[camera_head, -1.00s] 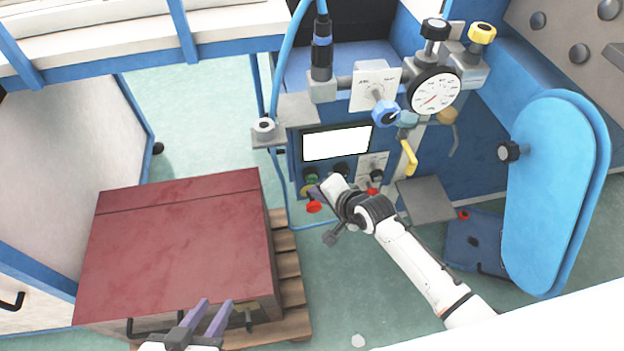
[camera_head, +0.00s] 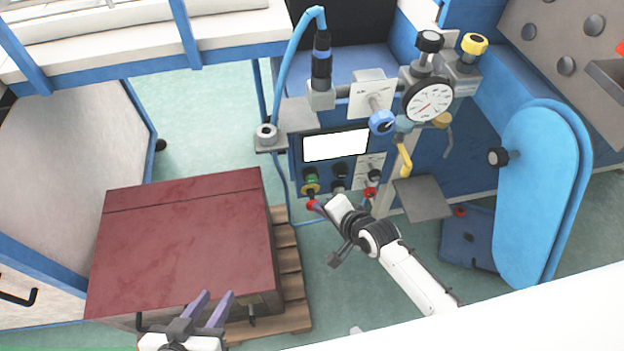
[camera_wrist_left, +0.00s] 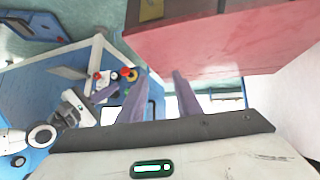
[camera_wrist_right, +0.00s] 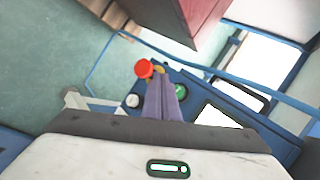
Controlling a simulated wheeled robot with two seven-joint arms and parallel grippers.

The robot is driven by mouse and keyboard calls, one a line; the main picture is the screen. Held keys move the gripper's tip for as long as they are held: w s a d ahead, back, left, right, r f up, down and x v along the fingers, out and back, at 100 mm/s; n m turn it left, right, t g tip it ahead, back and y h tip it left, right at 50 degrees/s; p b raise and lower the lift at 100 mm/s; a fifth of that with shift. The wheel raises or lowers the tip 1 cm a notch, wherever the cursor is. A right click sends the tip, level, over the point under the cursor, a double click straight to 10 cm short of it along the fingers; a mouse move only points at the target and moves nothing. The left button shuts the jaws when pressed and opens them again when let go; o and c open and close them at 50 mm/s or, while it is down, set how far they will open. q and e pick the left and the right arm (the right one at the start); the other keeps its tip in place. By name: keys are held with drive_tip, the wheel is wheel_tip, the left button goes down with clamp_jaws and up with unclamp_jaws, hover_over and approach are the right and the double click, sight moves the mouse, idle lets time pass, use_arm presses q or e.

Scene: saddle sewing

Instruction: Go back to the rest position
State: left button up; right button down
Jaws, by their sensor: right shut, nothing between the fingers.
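My left gripper (camera_head: 208,310) is at the bottom left of the head view, in front of the dark red case. Its two purple fingers are apart with nothing between them; they also show in the left wrist view (camera_wrist_left: 160,100). My right gripper (camera_head: 318,207) is just in front of the machine's control panel (camera_head: 318,178). Its purple fingers are together and empty in the right wrist view (camera_wrist_right: 161,100). A red button (camera_wrist_right: 144,69) shows just beyond the fingertips; I cannot tell whether they touch it.
The dark red case (camera_head: 185,240) lies on a wooden pallet (camera_head: 290,270) at the left. The blue machine carries a gauge (camera_head: 428,102), knobs and a white screen (camera_head: 335,146). A blue padded panel (camera_head: 540,190) stands at the right. Green floor shows between pallet and machine.

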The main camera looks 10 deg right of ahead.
idle(0.4)
